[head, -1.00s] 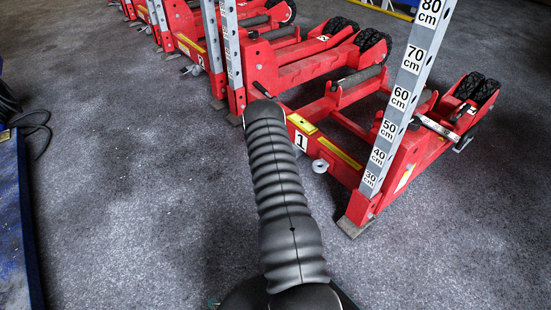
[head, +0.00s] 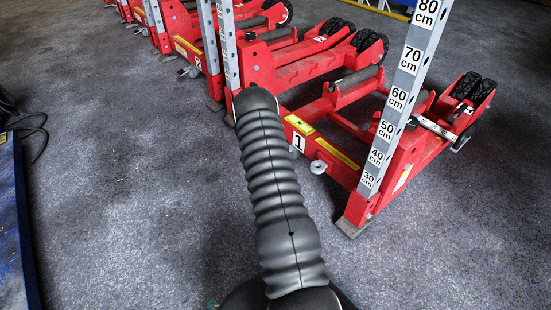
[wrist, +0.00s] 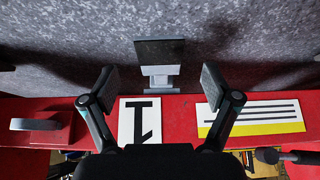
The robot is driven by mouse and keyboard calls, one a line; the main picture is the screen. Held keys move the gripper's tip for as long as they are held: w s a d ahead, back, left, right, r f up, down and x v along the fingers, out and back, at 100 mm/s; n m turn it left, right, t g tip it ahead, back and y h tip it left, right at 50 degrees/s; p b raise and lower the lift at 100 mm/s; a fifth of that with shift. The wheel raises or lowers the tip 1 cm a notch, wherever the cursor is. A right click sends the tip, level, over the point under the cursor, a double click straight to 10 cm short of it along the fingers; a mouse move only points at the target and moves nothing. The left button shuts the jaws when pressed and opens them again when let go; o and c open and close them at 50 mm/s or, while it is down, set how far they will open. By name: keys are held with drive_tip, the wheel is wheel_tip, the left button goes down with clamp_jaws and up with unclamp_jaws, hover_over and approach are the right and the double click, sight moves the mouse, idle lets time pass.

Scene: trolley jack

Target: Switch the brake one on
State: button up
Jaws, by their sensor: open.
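The red jack numbered one (head: 299,142) stands just beyond my arm in the head view. In the wrist view its red beam (wrist: 182,108) crosses the frame, with the white number plate (wrist: 140,120) on it. A grey pedal-like part with a dark flat plate (wrist: 160,52), likely the brake, juts from the beam over the floor. My gripper (wrist: 160,83) is open, one finger on each side of this part, with clear gaps. I cannot tell its height above the part. In the head view my arm hides the gripper.
A grey rounded bracket (wrist: 35,124) sits on the beam at left in the wrist view. A grey measuring post (head: 395,100) rises at the jack's right. More red jacks (head: 185,45) stand behind. A blue edge (head: 18,220) lies at left; the grey floor between is clear.

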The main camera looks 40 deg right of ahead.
drive_tip(key=v, duration=0.6)
drive_tip(key=shift+a+r, duration=0.15)
drive_tip(key=shift+r, duration=0.15)
drive_tip(key=s+a+r+n+g+y, duration=0.1)
drive_tip(key=s+a+n+g+y, duration=0.1)
drive_tip(key=s+a+n, duration=0.55)
drive_tip(key=s+a+r+n+t+y+p, duration=0.1)
drive_tip(key=s+a+r+n+t+p, duration=0.1)
drive_tip(key=s+a+r, duration=0.7)
drive_tip(key=s+a+r+n+t+y+p, duration=0.1)
drive_tip(key=s+a+r+n+t+p, duration=0.2)
drive_tip(key=s+a+r, duration=0.7)
drive_tip(key=s+a+r+n+t+y+p, duration=0.2)
drive_tip(key=s+a+r+n+p, duration=0.3)
drive_tip(key=r, duration=2.5)
drive_tip(key=s+a, duration=0.5)
drive_tip(key=shift+t+p, duration=0.3)
drive_tip(key=shift+p, duration=0.05)
